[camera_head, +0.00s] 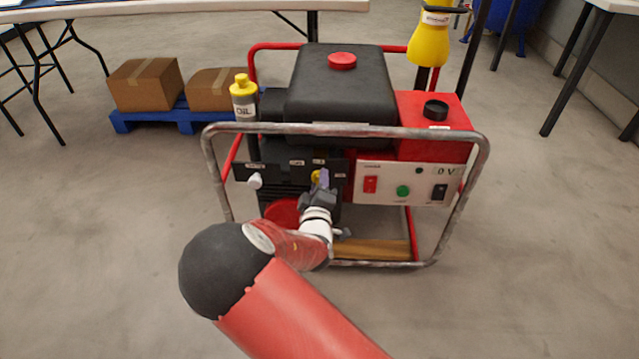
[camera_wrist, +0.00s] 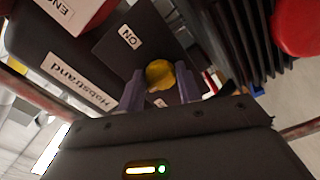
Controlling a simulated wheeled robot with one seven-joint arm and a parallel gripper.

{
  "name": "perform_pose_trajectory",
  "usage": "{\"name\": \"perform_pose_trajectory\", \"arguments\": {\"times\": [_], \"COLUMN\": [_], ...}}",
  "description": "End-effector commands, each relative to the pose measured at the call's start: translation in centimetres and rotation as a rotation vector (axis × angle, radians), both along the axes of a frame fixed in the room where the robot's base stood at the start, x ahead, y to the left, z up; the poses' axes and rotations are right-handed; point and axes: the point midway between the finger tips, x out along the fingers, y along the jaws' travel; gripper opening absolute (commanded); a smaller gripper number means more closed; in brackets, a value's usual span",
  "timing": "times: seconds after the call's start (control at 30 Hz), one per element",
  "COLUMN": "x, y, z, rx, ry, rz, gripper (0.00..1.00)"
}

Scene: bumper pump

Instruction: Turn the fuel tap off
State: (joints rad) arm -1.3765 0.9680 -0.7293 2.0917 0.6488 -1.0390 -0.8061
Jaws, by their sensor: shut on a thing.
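A round yellow tap knob (camera_wrist: 160,72) sits on the dark front panel (camera_wrist: 113,45) of the machine, with an "ON" label beside it in the wrist view. It also shows in the head view (camera_head: 315,176), partly hidden by my gripper. I take it for the fuel tap; its own label is too small to read in the head view. My gripper (camera_wrist: 159,83) has its two grey-purple fingers on either side of the knob and is shut on it. In the head view, my gripper (camera_head: 323,180) reaches the panel from the front.
A grey tubular frame (camera_head: 345,131) surrounds the machine, with its top bar above my gripper. A white knob (camera_head: 255,181) is left on the panel. A control box (camera_head: 405,184) with a red switch and green button is right. A yellow-capped oil bottle (camera_head: 244,98) stands upper left.

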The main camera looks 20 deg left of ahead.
Motion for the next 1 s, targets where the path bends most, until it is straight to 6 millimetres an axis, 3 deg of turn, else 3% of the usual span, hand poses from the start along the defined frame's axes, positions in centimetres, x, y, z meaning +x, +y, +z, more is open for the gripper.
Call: {"name": "perform_pose_trajectory", "arguments": {"times": [0.1, 0.13, 0.3, 0.63, 1.0], "x": [-0.1, -0.1, 0.0, -0.5, -6.2], "y": [0.1, 0.1, 0.1, 0.0, -1.4], "z": [-0.1, -0.1, -0.1, 0.0, -0.1], "rx": [-0.002, -0.002, -0.001, 0.0, -0.002], "ry": [0.001, 0.001, 0.001, 0.001, 0.002], "rz": [0.003, 0.003, 0.002, 0.002, 0.003], "gripper": [0.12, 0.36, 0.56, 0.56, 0.56]}}
